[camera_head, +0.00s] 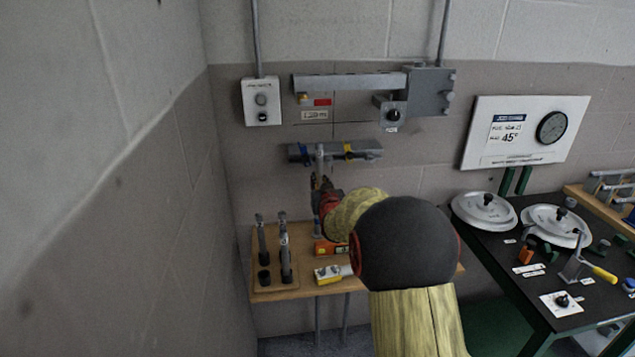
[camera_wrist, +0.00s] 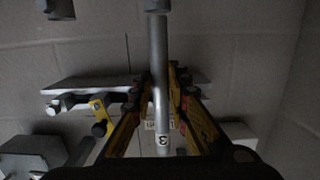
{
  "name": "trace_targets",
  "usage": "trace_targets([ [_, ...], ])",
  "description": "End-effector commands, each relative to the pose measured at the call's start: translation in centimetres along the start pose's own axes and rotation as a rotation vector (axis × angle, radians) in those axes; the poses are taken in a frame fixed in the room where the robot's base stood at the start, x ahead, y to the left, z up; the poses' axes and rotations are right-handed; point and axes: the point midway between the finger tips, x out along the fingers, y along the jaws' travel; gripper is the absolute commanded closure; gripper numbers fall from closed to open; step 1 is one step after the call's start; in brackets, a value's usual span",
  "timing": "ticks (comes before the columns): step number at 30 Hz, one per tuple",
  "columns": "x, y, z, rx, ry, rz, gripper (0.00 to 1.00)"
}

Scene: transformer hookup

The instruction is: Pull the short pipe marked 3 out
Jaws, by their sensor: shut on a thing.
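The short pipe marked 3 (camera_wrist: 158,75) is a grey metal tube, running vertically through the middle of the wrist view with its "3" label near the bottom. In the head view its upper part (camera_head: 319,156) shows upright in front of the grey wall bar. My gripper (camera_wrist: 159,95) is shut on the pipe, one yellow-and-black finger on each side. In the head view my gripper (camera_head: 321,188) is just below the bar, partly hidden by my arm. The wall bar (camera_head: 370,153) carries blue and yellow clips. I cannot tell whether the pipe is still seated in it.
A grey box with a knob (camera_head: 391,112) is above the bar. A black table (camera_head: 500,262) with lids and tools stands at right. The left wall is close.

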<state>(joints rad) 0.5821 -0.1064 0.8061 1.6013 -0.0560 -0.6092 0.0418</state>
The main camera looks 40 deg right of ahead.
Motion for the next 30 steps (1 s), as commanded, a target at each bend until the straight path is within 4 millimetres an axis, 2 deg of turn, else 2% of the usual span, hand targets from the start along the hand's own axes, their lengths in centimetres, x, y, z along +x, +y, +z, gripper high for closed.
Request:
trace_targets([
  [30, -7.3, 0.0, 0.8, 0.0, 0.003, 0.0, 1.0],
])
